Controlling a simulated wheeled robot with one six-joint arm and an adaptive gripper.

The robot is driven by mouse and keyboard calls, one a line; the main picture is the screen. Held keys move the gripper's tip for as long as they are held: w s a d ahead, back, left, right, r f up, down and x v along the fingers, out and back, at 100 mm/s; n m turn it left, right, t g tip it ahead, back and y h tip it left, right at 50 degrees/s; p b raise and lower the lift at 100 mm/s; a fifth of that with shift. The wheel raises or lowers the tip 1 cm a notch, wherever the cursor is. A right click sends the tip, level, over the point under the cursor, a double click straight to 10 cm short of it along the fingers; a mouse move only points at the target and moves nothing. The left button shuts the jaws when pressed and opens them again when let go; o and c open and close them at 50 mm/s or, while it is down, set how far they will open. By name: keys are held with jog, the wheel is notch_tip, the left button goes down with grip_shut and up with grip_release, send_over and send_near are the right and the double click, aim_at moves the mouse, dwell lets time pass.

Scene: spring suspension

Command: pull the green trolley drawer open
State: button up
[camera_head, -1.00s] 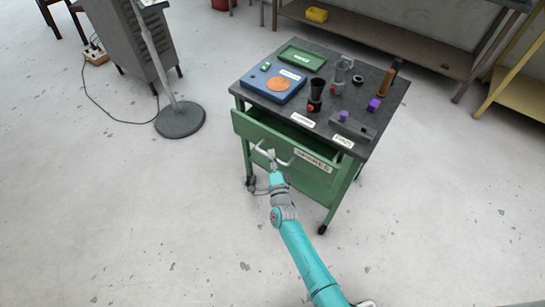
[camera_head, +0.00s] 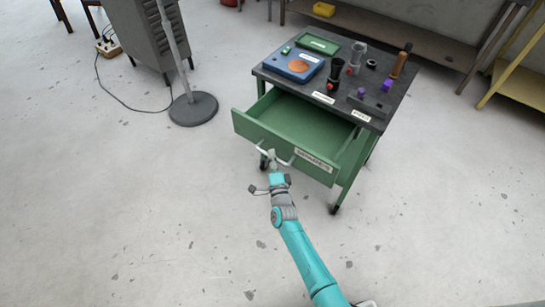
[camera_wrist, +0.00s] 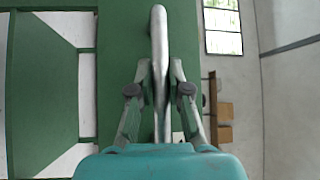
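The green trolley (camera_head: 347,179) stands ahead with a dark top. Its green drawer (camera_head: 305,122) is pulled well out toward me, and its inside shows, with no contents that I can see. A label sits on the right of the drawer front. My gripper (camera_head: 268,157) is at the drawer's pale metal handle. In the wrist view the handle bar (camera_wrist: 159,60) runs between the two fingers of my gripper (camera_wrist: 159,75), which are closed on it from both sides.
On the trolley top (camera_head: 330,88) are a blue scale (camera_head: 293,66), a green tray (camera_head: 318,44), a black cup (camera_head: 335,75) and purple blocks (camera_head: 386,86). A lamp base (camera_head: 193,108) stands on the floor to the left. The floor in front is clear.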

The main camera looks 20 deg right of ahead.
jog(key=o, duration=0.3)
jog(key=s+a+f, duration=0.1)
jog(key=s, duration=1)
jog(key=shift+s+a+f, duration=0.3)
jog(key=shift+s+a, duration=0.1)
jog(key=s+d+r+n+g+y, duration=0.15)
jog(key=s+n, duration=0.25)
jog(key=s, duration=0.8)
jog(key=s+r+n+y, duration=0.15)
jog(key=s+n, duration=0.35)
jog(key=s, duration=0.6)
jog(key=s+r+n+g, duration=0.3)
jog(key=s+r+n, duration=0.6)
jog(key=s+r, duration=0.8)
jog(key=shift+s+r, duration=0.15)
jog(key=shift+s, duration=0.5)
